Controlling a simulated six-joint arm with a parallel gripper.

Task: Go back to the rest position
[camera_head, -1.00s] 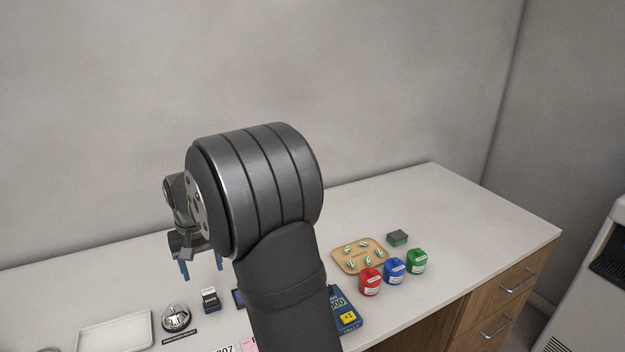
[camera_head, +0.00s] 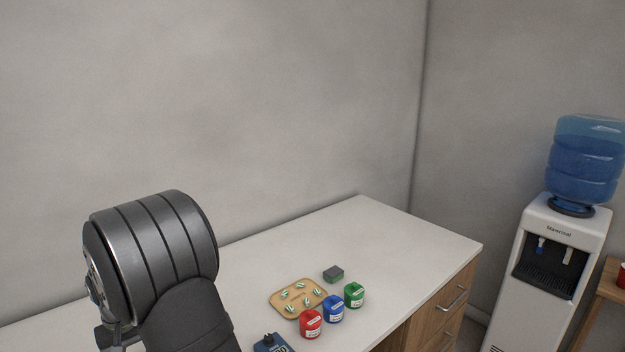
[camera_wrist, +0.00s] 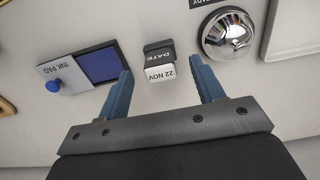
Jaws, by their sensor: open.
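My gripper (camera_wrist: 163,92) shows in the wrist view with its two blue fingers apart and nothing between them. The date stamp (camera_wrist: 160,66), marked "22 NOV", lies on the counter beyond the fingertips. It looks apart from both fingers. In the head view my dark arm fills the lower left, and the fingertips are not visible there.
An ink pad (camera_wrist: 80,70) and a silver bell (camera_wrist: 228,33) flank the stamp. A water cooler (camera_head: 562,235) stands right.

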